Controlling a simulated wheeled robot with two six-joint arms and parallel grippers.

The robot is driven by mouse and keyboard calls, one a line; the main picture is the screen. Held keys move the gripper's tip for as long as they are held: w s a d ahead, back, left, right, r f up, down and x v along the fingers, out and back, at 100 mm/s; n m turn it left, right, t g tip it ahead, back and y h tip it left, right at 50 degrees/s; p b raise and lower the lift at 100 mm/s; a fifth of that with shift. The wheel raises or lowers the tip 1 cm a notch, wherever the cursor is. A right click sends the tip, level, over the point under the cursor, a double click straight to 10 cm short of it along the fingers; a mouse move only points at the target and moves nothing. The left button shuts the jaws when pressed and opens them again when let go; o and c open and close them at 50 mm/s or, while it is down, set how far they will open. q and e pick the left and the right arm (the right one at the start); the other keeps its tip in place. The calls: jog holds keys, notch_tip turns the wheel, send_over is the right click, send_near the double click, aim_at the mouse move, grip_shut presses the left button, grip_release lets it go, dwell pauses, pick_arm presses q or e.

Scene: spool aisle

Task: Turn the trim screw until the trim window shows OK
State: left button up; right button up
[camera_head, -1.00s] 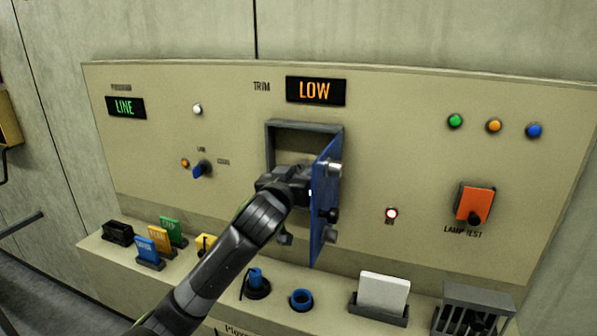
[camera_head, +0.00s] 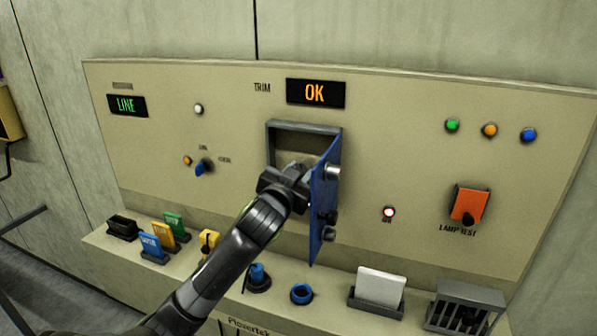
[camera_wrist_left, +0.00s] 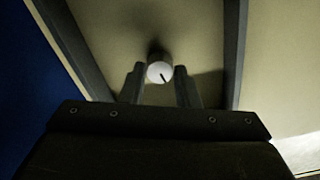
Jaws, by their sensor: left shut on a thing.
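The trim window (camera_head: 315,93) at the top of the panel shows OK in orange letters. Below it is a recessed opening with a dark frame (camera_head: 300,126), its blue door (camera_head: 325,205) swung open to the right. My left gripper (camera_head: 296,172) reaches into this opening, its fingertips partly hidden by the arm and door. In the left wrist view, the trim screw (camera_wrist_left: 159,72) is a pale round head with a dark slot, between the two fingers of my left gripper (camera_wrist_left: 160,80), which is shut on it. My right gripper is not in view.
The open blue door stands close beside my left wrist. A LINE display (camera_head: 126,105) and a blue selector (camera_head: 203,167) are to the left. An orange lamp-test flap (camera_head: 467,203) is right. Coloured tags, a blue ring (camera_head: 301,293) and a white card (camera_head: 380,286) stand on the ledge.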

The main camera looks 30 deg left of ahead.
pick_arm(q)
jog(key=o, duration=1)
jog(key=shift+c, duration=0.2)
jog(key=shift+s+d+f, duration=0.1)
jog(key=shift+s+d, duration=0.05)
jog(key=shift+s, duration=0.45)
jog(key=p+v, duration=0.7)
jog(key=v, duration=0.9)
jog(key=shift+s, duration=0.1)
